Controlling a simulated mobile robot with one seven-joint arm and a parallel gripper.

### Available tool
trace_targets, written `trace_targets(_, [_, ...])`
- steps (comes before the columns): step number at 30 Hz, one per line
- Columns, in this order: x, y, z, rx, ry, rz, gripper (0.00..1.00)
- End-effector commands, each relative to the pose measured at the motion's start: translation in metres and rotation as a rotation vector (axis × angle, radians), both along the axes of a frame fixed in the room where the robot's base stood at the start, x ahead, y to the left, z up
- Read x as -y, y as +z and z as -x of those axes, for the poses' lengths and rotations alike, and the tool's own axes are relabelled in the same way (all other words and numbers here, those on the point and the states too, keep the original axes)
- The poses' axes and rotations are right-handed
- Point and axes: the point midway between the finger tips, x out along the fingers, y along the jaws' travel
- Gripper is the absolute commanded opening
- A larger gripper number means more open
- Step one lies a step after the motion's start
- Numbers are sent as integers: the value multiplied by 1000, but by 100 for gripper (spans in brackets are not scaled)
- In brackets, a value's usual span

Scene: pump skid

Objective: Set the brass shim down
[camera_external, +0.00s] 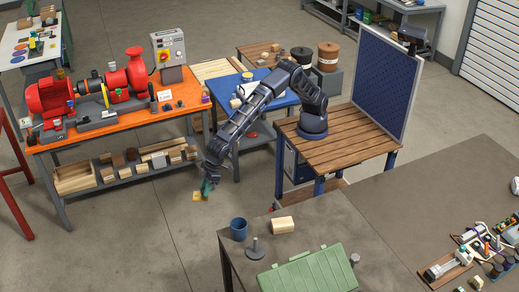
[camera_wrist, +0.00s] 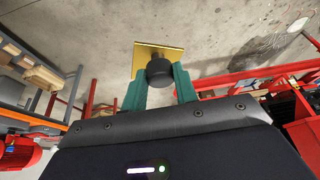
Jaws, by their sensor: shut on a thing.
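The brass shim (camera_external: 200,197) is a small flat gold plate. It hangs in the air over open floor, between the orange bench and the grey-brown table. In the wrist view the shim (camera_wrist: 147,55) shows beyond a dark round knob (camera_wrist: 160,72). My gripper (camera_external: 209,187) has green fingers. In the wrist view my gripper (camera_wrist: 160,86) is shut on the shim by its knob, one finger on each side. The shim's underside is hidden.
The orange bench (camera_external: 125,122) bears a red pump and motor (camera_external: 50,97), a control box (camera_external: 170,55) and small parts. The grey-brown table (camera_external: 300,226) in front holds a blue cup (camera_external: 239,229), a wooden block (camera_external: 283,225), a grey post (camera_external: 256,249) and a green case (camera_external: 312,270).

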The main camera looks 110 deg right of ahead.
Motion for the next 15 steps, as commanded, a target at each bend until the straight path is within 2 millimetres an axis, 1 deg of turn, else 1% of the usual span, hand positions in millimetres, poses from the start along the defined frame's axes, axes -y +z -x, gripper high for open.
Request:
trace_targets(1, [-23,-1,11,1,24,0,4])
trace_targets(3, [-50,-2,25,0,53,0,4])
trace_targets(8, [-111,-3,60,0,119,0,4])
trace_targets(9, [-126,-3,70,1,135,0,4])
trace_targets(11, [-147,-4,84,2,159,0,4])
trace_targets(12, [-162,-4,95,1,175,1,4])
trace_targets(15, [-197,-5,121,1,215,0,4])
